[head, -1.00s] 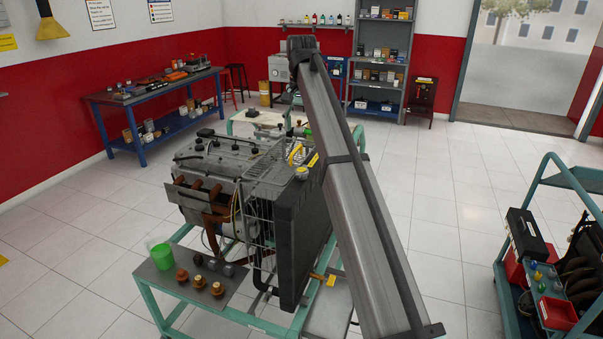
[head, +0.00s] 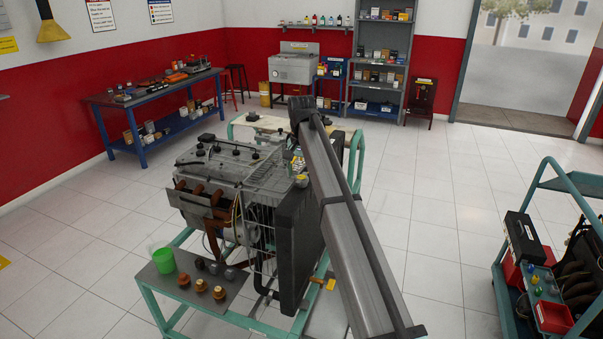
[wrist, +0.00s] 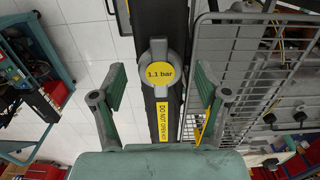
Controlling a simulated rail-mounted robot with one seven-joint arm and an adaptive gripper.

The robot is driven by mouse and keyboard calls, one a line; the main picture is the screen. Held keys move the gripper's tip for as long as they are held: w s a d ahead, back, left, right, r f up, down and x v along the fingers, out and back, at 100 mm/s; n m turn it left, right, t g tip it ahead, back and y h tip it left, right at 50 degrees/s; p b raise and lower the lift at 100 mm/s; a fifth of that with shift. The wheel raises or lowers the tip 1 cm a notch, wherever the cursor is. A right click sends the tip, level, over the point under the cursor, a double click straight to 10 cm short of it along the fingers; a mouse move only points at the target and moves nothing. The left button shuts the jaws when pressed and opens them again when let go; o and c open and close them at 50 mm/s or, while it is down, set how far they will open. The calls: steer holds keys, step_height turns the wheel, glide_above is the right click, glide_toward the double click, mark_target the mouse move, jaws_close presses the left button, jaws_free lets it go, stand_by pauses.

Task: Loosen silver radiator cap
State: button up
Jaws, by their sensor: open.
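The silver radiator cap (wrist: 160,50) has two side lugs and a round yellow label reading "1.1 bar". It sits on the black top of the radiator (wrist: 164,113), near a yellow "DO NOT OPEN" strip. In the head view the cap (head: 301,181) shows small on top of the radiator (head: 298,240), beside my arm. My gripper (wrist: 159,80) is open in the wrist view, with one green-padded finger to the left of the cap and one to the right. Gaps show between cap and fingers. My arm hides most of the gripper in the head view.
The engine (head: 225,170) and a wire guard (wrist: 250,70) stand beside the radiator. A green cup (head: 163,259) and several brown caps are on the trolley's front tray (head: 170,288).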

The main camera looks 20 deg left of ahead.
steer(key=shift+c, duration=0.3)
steer(key=c, duration=1.1)
steer(key=shift+n, duration=0.4)
steer(key=n+b, duration=0.1)
steer(key=n, duration=0.2)
steer(key=shift+f+n, duration=0.1)
steer(key=shift+n, duration=0.3)
steer(key=n+b, duration=0.1)
steer(key=n, duration=0.3)
steer(key=shift+s, duration=0.1)
steer(key=n, duration=0.5)
steer(key=n+b, duration=0.1)
steer(key=n, duration=0.3)
steer(key=shift+n, duration=0.3)
